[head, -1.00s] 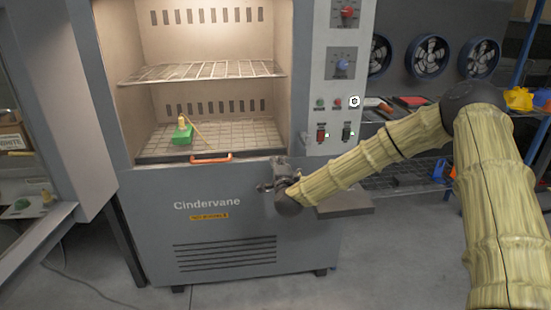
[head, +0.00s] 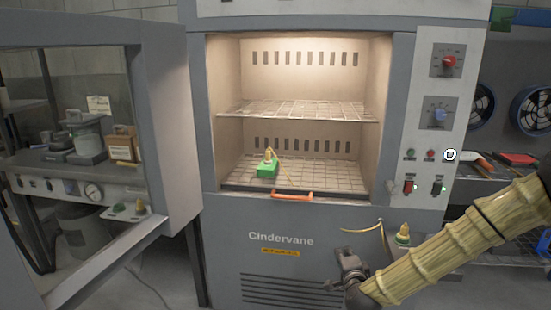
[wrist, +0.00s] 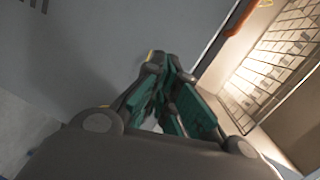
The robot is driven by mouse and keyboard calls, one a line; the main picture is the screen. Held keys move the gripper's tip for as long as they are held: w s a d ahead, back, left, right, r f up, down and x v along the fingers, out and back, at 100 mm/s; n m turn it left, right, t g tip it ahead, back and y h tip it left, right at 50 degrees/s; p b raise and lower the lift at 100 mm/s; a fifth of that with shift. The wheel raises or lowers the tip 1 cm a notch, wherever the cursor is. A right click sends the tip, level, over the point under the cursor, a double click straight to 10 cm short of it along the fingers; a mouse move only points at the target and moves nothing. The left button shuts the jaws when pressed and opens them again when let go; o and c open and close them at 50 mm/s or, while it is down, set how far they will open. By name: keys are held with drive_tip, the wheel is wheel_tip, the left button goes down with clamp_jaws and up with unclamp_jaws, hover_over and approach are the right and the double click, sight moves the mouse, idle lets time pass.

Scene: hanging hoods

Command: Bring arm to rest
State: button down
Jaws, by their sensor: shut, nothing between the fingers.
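My bamboo-textured arm (head: 455,245) enters the head view from the right. My gripper (head: 347,262) is at its end, in front of the oven's lower front panel and below the chamber opening. It is shut and empty. In the wrist view the dark green fingers of my gripper (wrist: 160,72) are together, with the grey panel beyond and the lit oven rack to the right. The grey Cindervane oven (head: 225,240) stands ahead with its chamber open. A green block with a brass top (head: 268,168) sits on its lower wire rack, apart from my gripper.
The oven's door (head: 165,120) stands open at left. An orange handle (head: 293,195) crosses the chamber's front edge. Fans (head: 535,110) are at far right.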

drive_tip(key=s+a+f+n+g+y, duration=0.1)
drive_tip(key=s+a+f+n+g, duration=0.25)
drive_tip(key=s+f, duration=0.5)
drive_tip(key=s+a+f+n+g+y, duration=0.2)
drive_tip(key=s+a+f+n+g, duration=0.15)
drive_tip(key=s+f, duration=0.5)
drive_tip(key=s+d+f+n+g, duration=0.1)
drive_tip(key=s+f+n+g, duration=0.35)
drive_tip(key=s+f, duration=0.9)
drive_tip(key=s+d+n+g+h, duration=0.1)
drive_tip(key=s+d+n+g, duration=0.15)
drive_tip(key=s, duration=0.65)
drive_tip(key=s+d+n+g+h, duration=0.1)
drive_tip(key=s+d+n+g, duration=0.15)
drive_tip(key=s, duration=0.75)
wheel_tip(320, 180, up, 14)
drive_tip(key=p, duration=1.4)
drive_tip(key=shift+w+t+p, duration=0.25)
drive_tip(key=shift+t+p, duration=0.1)
drive_tip(key=shift+s+d+f+m, duration=0.1)
drive_tip(key=shift+d+f+m, duration=0.05)
drive_tip(key=shift+d+m, duration=0.1)
